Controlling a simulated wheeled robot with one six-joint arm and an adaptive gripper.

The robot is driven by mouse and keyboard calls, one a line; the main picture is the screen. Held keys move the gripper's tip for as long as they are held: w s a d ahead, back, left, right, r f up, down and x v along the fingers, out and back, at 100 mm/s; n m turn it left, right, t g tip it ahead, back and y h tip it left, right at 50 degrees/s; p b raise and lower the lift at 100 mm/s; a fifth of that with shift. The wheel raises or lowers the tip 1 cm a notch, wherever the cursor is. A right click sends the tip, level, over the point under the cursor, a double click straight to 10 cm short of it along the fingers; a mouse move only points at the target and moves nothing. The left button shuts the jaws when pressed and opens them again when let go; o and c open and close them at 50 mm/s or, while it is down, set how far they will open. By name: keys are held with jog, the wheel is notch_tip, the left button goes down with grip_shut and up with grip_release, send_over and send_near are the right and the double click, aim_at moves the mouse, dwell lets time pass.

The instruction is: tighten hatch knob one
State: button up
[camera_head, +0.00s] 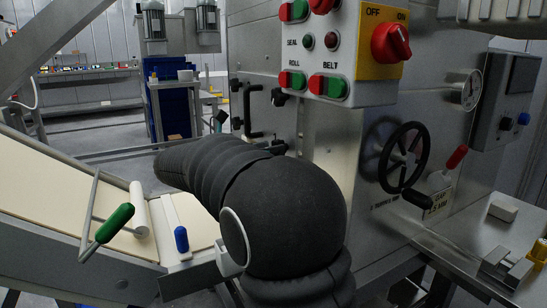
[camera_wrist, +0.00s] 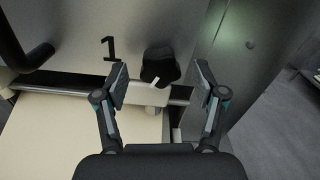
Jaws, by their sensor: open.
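In the wrist view, a black knob (camera_wrist: 160,64) with a small white mark sits on the grey metal panel, just right of a black number 1. My gripper (camera_wrist: 162,78) is open, with one finger on each side of the knob in the picture. Gaps show between the fingers and the knob; I cannot tell how far the fingertips are from the panel. In the head view, the hatch (camera_head: 262,122) has a black handle (camera_head: 250,112) and a dark knob (camera_head: 279,97).
A pale conveyor belt (camera_head: 60,205) with a green-handled lever (camera_head: 115,222) and a blue-tipped lever (camera_head: 181,240) lies left of my arm. A control box (camera_head: 355,50) juts out above. A black handwheel (camera_head: 404,157) is at right. Open floor lies right of the panel in the wrist view.

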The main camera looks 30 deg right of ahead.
jog(key=shift+d, duration=0.85)
jog(key=c, duration=1.1)
